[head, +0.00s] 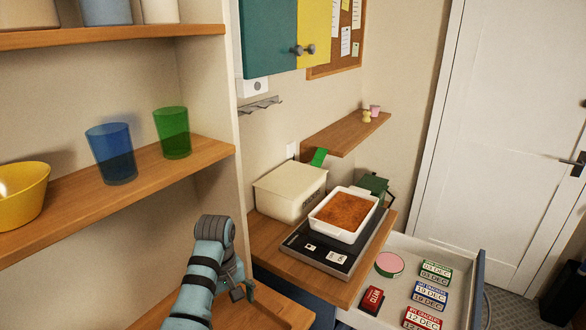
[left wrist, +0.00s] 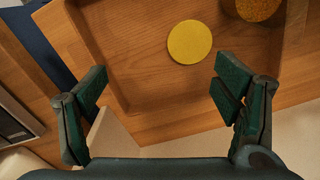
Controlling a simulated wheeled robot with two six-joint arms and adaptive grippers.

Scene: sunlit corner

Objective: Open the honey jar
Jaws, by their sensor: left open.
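My left gripper (head: 243,291) hangs low over a wooden surface with a raised edge (head: 283,303) in the head view. In the left wrist view the gripper (left wrist: 160,85) is open, with nothing between its fingers. Beyond the fingertips, a plain yellow disc (left wrist: 190,42) shows from above on the wood. A speckled orange-brown round thing (left wrist: 258,7) is cut off by the top edge, above the right finger. I cannot tell whether either is the honey jar or its lid. No honey jar is recognisable in the head view. My right gripper is not in view.
A counter holds a cream bin (head: 289,190), a white baking dish (head: 362,229) on a dark scale (head: 332,258) and a green item (head: 374,184). An open drawer (head: 432,254) holds several labelled boxes. A shelf (head: 119,187) with cups stands left.

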